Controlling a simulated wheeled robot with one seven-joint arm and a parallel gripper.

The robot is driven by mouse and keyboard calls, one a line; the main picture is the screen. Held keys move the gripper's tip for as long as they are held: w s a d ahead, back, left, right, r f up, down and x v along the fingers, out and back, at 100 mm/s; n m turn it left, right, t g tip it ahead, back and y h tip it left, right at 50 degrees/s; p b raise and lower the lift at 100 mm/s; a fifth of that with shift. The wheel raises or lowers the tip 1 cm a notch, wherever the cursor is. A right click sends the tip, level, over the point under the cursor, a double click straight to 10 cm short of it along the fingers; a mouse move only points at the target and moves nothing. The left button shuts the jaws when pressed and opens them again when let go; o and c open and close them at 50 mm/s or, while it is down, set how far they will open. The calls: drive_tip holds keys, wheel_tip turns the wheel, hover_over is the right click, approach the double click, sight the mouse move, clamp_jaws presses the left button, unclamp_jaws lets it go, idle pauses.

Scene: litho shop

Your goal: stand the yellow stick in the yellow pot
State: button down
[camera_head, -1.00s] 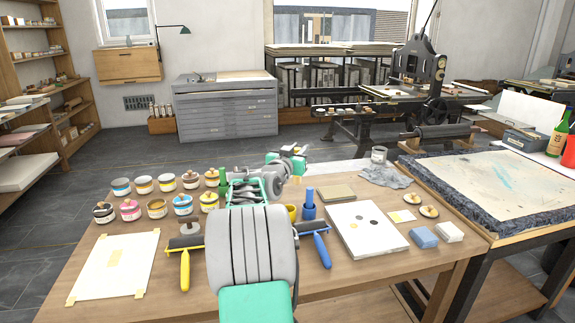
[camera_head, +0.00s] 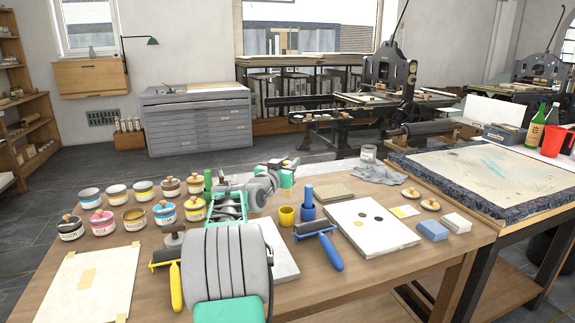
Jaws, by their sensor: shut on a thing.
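The yellow pot (camera_head: 287,215) stands upright on the table, just left of the blue pot (camera_head: 307,211). A blue stick (camera_head: 309,194) stands in the blue pot. The inside of the yellow pot is too small to make out. My arm reaches out over the table, and its far links (camera_head: 262,186) are behind and left of the yellow pot. The fingers of my gripper do not show; the arm seems to hide them. I cannot find the yellow stick anywhere in view. A green stick (camera_head: 207,183) stands left of my arm, its lower part partly hidden.
Several paint jars (camera_head: 134,219) stand left of my arm. A roller with a yellow handle (camera_head: 176,287) and one with a blue handle (camera_head: 331,252) lie in front. A white slab (camera_head: 375,238), sponges (camera_head: 432,230) and a glass (camera_head: 368,153) are on the right.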

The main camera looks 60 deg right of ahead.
wheel_tip(320, 180, down, 8)
drive_tip(key=b, duration=0.5)
drive_tip(key=c, duration=1.1)
unclamp_jaws()
drive_tip(key=shift+a, duration=0.15)
drive_tip(key=a, duration=0.7)
drive_tip(key=shift+s+a, duration=0.1)
drive_tip(key=shift+a, duration=0.2)
